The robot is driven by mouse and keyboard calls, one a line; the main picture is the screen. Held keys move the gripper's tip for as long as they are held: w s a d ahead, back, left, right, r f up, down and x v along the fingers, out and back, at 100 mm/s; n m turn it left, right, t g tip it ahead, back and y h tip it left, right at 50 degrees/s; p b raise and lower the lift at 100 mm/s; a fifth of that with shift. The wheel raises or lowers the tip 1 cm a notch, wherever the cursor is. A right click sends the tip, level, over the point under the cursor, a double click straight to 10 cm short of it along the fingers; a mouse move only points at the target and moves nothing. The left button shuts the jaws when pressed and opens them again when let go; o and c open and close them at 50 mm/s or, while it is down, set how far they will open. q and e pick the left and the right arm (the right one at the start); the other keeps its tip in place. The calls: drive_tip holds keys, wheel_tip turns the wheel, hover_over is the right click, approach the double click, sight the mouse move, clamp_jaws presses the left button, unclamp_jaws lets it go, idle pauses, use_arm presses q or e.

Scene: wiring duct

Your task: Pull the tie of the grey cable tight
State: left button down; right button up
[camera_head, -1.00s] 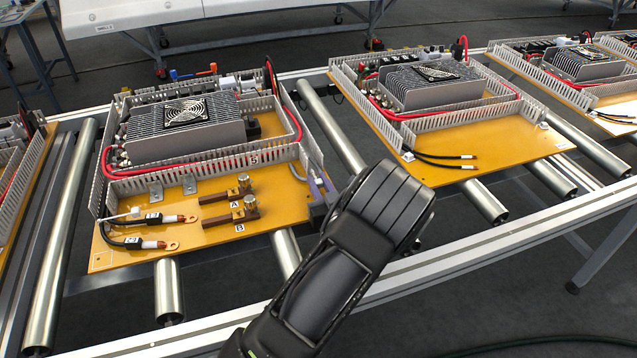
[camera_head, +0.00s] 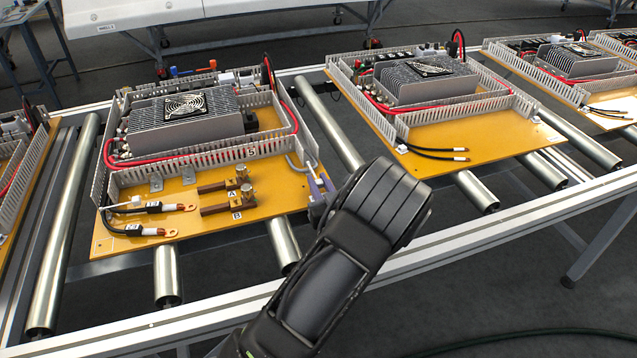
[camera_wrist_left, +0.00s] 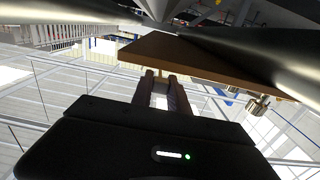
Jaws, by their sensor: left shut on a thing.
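The grey cable (camera_head: 294,162) shows as a short bent piece at the right end of the near duct on the left board. Its tie is small, and its loop is hard to make out beside the duct's end. My left gripper (camera_head: 318,192), with purplish fingers, is just off the board's right edge, partly hidden by my black arm. In the left wrist view the two fingers (camera_wrist_left: 161,92) are close together below the board's underside (camera_wrist_left: 200,60), with a thin pale strip, apparently the tie's tail (camera_wrist_left: 158,76), between them. My right gripper is out of view.
The left board (camera_head: 150,240) rests on rollers in a metal frame. It carries a finned heatsink (camera_head: 180,125), slotted ducts, two terminal blocks and two black cables with copper lugs (camera_head: 172,232). A second board (camera_head: 480,150) stands to the right, beyond a roller gap.

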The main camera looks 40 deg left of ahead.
sight(319, 181)
use_arm(q)
drive_tip(key=shift+s+d, duration=0.15)
drive_tip(key=shift+d, duration=0.05)
drive_tip(key=shift+a, duration=0.15)
drive_tip(key=c, duration=1.3)
unclamp_jaws()
wheel_tip(319, 181, up, 10)
drive_tip(key=shift+p, duration=0.6)
